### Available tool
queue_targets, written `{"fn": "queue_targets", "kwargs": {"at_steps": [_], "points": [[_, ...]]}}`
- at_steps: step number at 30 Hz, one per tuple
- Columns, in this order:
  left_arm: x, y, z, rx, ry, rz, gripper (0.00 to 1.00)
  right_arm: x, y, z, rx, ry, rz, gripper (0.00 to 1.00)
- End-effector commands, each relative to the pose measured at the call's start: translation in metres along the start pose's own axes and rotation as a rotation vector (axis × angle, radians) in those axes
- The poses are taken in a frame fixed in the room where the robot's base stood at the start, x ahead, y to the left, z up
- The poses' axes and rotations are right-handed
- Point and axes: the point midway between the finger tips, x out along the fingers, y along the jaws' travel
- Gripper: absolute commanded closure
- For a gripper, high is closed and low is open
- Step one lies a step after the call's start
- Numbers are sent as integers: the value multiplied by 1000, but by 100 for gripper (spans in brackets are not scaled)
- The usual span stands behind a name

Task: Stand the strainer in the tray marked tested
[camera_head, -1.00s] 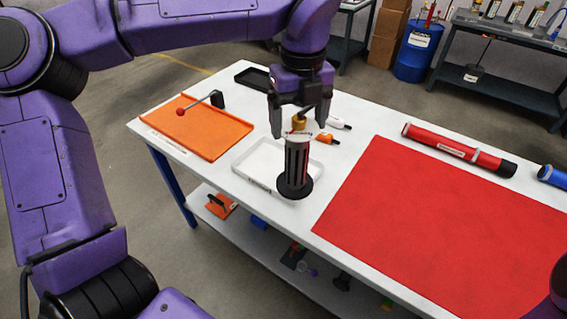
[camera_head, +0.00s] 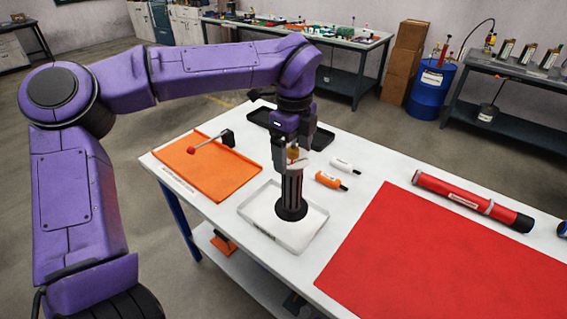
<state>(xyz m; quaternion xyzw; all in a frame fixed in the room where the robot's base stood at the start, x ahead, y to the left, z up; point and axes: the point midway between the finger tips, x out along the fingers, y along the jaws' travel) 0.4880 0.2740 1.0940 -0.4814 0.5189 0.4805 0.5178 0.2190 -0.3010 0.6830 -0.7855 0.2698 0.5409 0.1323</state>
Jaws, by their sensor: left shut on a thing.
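The strainer (camera_head: 292,189), a dark ribbed cylinder with a round black base and a pale top, is upright. My left gripper (camera_head: 293,157) points down and is shut on its top end. The strainer's base is over the inside of a shallow white tray (camera_head: 318,233); I cannot tell whether it touches the tray floor. The white tray has a small label on its front edge, too small to read. My right gripper is not in view.
An orange tray (camera_head: 236,182) with a red-tipped rod (camera_head: 208,143) lies to the left, a black tray (camera_head: 321,139) behind. White and orange small bottles (camera_head: 343,165) (camera_head: 328,180) lie right of the strainer. A red mat (camera_head: 430,255) and a red tube (camera_head: 470,200) are further right.

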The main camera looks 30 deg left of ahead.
Motion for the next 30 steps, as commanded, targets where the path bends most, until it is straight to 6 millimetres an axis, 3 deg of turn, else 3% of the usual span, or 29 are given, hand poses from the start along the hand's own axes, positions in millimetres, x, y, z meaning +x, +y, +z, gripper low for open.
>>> {"fn": "queue_targets", "kwargs": {"at_steps": [1,6,16,23,30], "points": [[0,-5,9,-3,1,2,99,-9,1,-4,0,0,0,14],[31,-17,30,0,1,3,99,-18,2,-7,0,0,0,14],[62,-30,51,1,-1,1,99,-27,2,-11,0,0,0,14],[91,-30,50,3,0,1,99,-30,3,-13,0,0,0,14],[94,-30,50,3,0,-2,99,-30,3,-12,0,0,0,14]]}}
